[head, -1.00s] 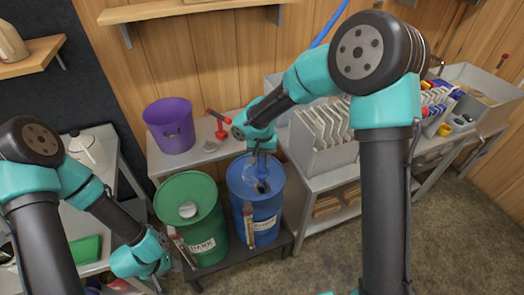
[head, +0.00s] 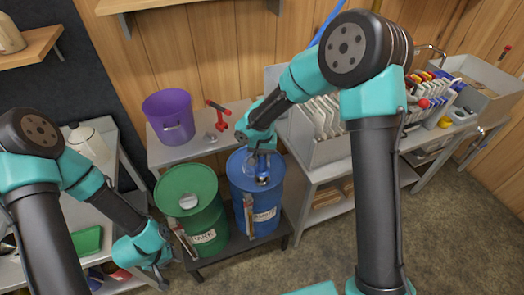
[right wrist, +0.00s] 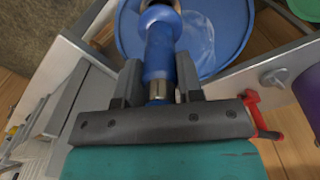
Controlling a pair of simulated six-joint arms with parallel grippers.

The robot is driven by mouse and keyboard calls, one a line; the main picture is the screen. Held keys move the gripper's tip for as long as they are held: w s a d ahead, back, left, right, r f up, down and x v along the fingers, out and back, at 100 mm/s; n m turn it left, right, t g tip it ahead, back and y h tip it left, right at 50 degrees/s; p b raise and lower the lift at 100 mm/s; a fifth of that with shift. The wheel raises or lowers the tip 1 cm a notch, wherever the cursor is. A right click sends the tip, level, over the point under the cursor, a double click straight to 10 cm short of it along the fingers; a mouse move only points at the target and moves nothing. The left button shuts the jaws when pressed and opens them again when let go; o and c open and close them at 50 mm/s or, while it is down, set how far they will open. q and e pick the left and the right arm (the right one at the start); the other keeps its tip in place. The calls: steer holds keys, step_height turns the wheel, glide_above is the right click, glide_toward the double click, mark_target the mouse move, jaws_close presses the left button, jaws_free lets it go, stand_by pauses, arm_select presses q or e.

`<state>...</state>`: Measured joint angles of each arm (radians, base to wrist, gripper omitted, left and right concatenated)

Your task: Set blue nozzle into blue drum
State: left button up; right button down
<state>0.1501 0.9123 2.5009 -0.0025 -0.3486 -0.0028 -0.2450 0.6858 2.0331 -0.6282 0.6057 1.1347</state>
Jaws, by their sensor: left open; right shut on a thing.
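The blue nozzle (right wrist: 158,50) is held upright-looking between the fingers of my right gripper (right wrist: 158,85), which is shut on it. In the head view, my right gripper (head: 262,151) is over the top of the blue drum (head: 262,208), and the nozzle (head: 263,168) points down at the lid. In the right wrist view the drum's lid (right wrist: 206,45) lies beyond the nozzle. The nozzle's far end is cut off there, and I cannot tell whether it is in the drum's opening. My left gripper (head: 160,270) is open and empty, low at the left.
A green drum (head: 200,215) stands just left of the blue one. Behind them a bench holds a purple bucket (head: 168,120) and a red-handled item (head: 218,112). A grey rack with pale plates (head: 318,122) stands close on the right. Open floor lies in front.

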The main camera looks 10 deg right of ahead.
mark_target(262, 163)
steer(key=shift+f, duration=0.65)
steer(key=shift+f, duration=1.55)
steer(key=shift+c, duration=0.2)
jaws_free()
steer(key=shift+r, duration=0.15)
steer(key=shift+r, duration=3.85)
